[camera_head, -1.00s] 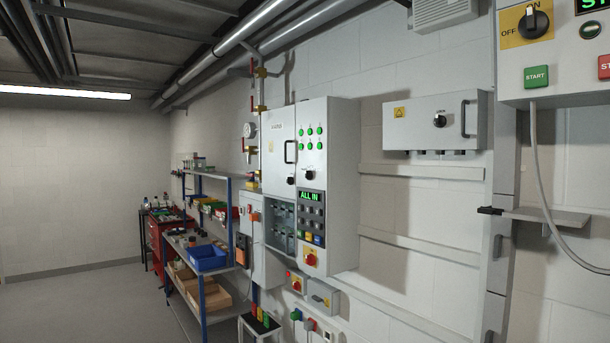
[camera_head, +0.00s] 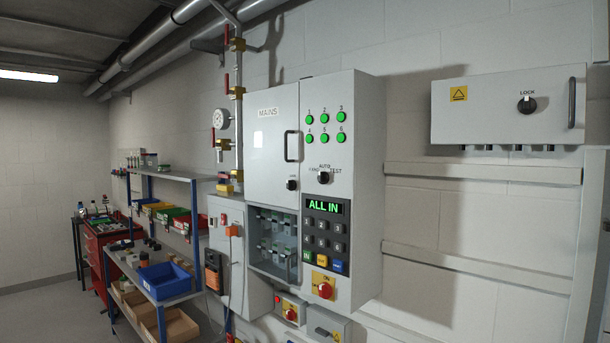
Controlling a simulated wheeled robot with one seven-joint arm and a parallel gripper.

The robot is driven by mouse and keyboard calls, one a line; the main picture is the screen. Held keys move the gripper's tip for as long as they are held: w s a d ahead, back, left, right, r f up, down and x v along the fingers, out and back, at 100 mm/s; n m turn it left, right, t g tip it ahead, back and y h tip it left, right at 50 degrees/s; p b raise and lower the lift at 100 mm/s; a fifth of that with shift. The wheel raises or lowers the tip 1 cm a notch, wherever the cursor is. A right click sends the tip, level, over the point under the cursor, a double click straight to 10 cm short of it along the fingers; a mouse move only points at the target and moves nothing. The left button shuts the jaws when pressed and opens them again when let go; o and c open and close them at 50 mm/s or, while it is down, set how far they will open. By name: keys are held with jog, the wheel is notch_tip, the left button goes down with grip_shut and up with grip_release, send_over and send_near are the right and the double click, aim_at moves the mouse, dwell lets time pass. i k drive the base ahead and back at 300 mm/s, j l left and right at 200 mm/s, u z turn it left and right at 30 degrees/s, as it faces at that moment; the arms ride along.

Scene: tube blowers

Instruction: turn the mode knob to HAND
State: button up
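The mode knob (camera_head: 324,177) is a small black rotary knob on the front of the grey wall cabinet (camera_head: 367,200). It sits below several lit green numbered lamps (camera_head: 325,127) and above the green "ALL IN" display (camera_head: 326,206). "AUTO" is printed above it, "TEST" to its right, and a partly hidden small label to its left. The knob's pointing direction is too small to tell. My gripper is in no view.
A keypad (camera_head: 324,236) and a red switch on yellow (camera_head: 325,286) sit below the knob. A grey LOCK box (camera_head: 509,107) hangs to the right. Shelves with bins (camera_head: 165,280) stand left of the cabinet. The floor (camera_head: 55,310) at lower left looks clear.

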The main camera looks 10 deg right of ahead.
aim_at(323, 177)
jog(key=i+j+z, duration=0.1)
jog(key=i+j, duration=0.45)
jog(key=i+j+z, duration=0.15)
jog(key=i+j, duration=0.15)
jog(key=j, duration=0.15)
jog(key=i+j+z, duration=0.1)
jog(key=i+j, duration=0.15)
jog(key=i+j+z, duration=0.1)
jog(key=i+j, duration=0.15)
jog(key=j, duration=0.25)
jog(key=i+j, duration=0.2)
jog(key=j, duration=0.2)
jog(key=i+j+z, duration=0.15)
jog(key=j, duration=0.3)
jog(key=i+j+z, duration=0.1)
jog(key=i+j, duration=0.2)
jog(key=j, duration=0.15)
jog(key=i+z, duration=0.1)
jog(key=z, duration=0.2)
jog(key=k+u, duration=0.1)
jog(key=u, duration=0.25)
